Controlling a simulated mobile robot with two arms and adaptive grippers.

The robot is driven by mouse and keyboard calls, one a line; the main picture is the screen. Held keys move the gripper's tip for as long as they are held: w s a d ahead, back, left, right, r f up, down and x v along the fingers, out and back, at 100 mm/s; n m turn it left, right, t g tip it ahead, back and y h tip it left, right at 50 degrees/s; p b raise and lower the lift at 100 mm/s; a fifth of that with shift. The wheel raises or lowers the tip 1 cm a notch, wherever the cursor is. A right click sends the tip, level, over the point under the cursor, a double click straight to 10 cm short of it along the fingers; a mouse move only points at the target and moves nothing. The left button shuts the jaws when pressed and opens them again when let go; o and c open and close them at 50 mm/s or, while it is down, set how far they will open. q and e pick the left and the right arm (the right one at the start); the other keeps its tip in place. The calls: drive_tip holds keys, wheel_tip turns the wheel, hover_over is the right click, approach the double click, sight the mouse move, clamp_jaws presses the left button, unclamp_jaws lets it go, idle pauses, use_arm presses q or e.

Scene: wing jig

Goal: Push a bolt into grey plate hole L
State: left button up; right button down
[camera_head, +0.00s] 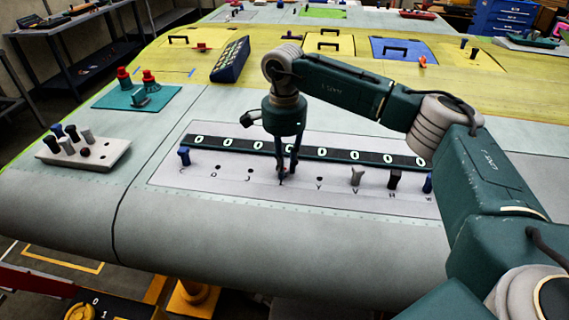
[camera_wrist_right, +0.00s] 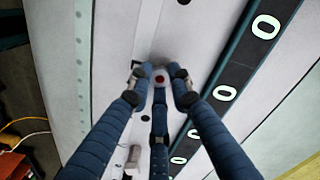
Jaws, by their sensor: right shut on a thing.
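The grey plate (camera_head: 205,180) lies on the wing, with a row of lettered holes, several of them empty. The letters are too small to read surely, so I cannot tell which hole is L. My right gripper (camera_head: 285,178) points down at the middle of this row, in front of the black strip. In the right wrist view its fingers (camera_wrist_right: 160,90) are shut around a bolt (camera_wrist_right: 160,76), whose pale head has a red dot. The bolt's lower end is hidden, so I cannot tell whether it is in a hole. My left gripper is out of view.
Other bolts stand in the plate: a blue one (camera_head: 184,155) at left, a grey one (camera_head: 357,177) and a black one (camera_head: 394,180) at right. A pale block (camera_head: 110,154) with several bolts stands at left. A teal plate (camera_head: 165,97) with red knobs lies behind.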

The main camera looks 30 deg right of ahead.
drive_tip(key=c, duration=1.5)
unclamp_jaws()
drive_tip(key=shift+r, duration=0.1)
wheel_tip(320, 180, up, 12)
drive_tip(key=shift+f, duration=0.1)
wheel_tip(320, 180, up, 7)
drive_tip(key=p, duration=0.6)
